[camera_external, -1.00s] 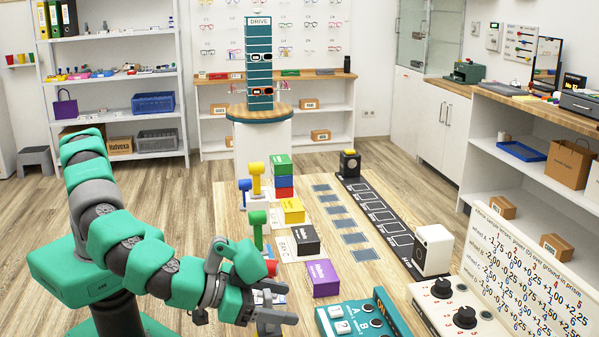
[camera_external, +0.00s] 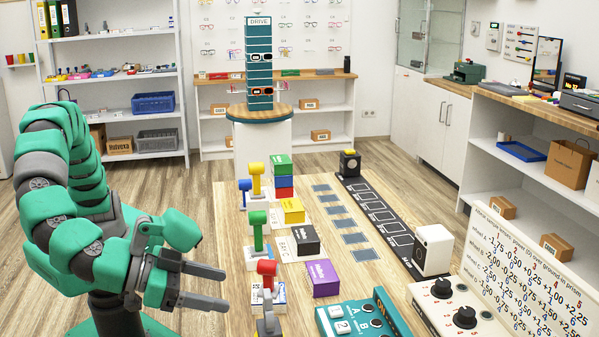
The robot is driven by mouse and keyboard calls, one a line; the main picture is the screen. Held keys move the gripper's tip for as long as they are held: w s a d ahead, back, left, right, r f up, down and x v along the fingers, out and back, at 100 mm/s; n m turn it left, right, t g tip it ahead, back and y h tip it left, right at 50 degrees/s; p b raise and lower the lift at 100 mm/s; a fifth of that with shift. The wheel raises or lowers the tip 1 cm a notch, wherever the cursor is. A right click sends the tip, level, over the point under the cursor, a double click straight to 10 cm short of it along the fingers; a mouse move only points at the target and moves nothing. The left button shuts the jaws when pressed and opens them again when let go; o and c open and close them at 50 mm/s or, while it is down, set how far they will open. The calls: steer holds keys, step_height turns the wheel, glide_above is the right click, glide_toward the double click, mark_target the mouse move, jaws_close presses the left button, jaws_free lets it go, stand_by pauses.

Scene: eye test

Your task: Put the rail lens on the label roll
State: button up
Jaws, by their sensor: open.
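My gripper (camera_external: 226,289) is open and empty at the lower left, its two grey fingers pointing right. It is left of a red-topped lever-like piece (camera_external: 267,270) on a white labelled base, with a gap between them. I cannot pick out the rail lens or the label roll with certainty. A black strip with outlined slots (camera_external: 376,212) runs along the table's right side. A white block with a dark round spot (camera_external: 433,250) stands at its near end, and a black-and-yellow piece (camera_external: 349,163) at its far end.
Upright pieces with green (camera_external: 257,218) and yellow (camera_external: 256,170) heads stand along the table's left side. Purple (camera_external: 322,278), black (camera_external: 305,240) and yellow (camera_external: 292,210) boxes stand beside them. A teal button box (camera_external: 357,318) and a knob panel (camera_external: 452,308) occupy the front.

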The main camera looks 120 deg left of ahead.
steer(key=w+a+r+t+h, duration=0.1)
steer(key=w+r+t+h, duration=0.15)
steer(key=r, duration=0.75)
steer(key=w+r+t+h, duration=0.1)
steer(key=w+r+t, duration=0.2)
steer(key=r, duration=0.6)
steer(key=s+a+r+m+t+h, duration=0.1)
steer(key=s+r+m+t+h, duration=0.15)
steer(key=r, duration=0.65)
steer(key=s+a+r+m+t+h, duration=0.15)
steer(key=r+h, duration=0.25)
steer(key=r, duration=0.6)
steer(key=s+a+r+m+g+h, duration=0.1)
steer(key=s+a+r+m+h, duration=0.15)
steer(key=s, duration=0.35)
steer(key=s+a+r+m+h, duration=0.1)
steer(key=s+r+m, duration=0.2)
steer(key=s+r, duration=0.15)
steer(key=s+a+f+g+y, duration=0.2)
steer(key=s+a+y, duration=0.2)
steer(key=s+a, duration=0.6)
steer(key=shift+s+f+g, duration=0.2)
steer(key=shift+s+g, duration=0.15)
steer(key=shift+s, duration=0.8)
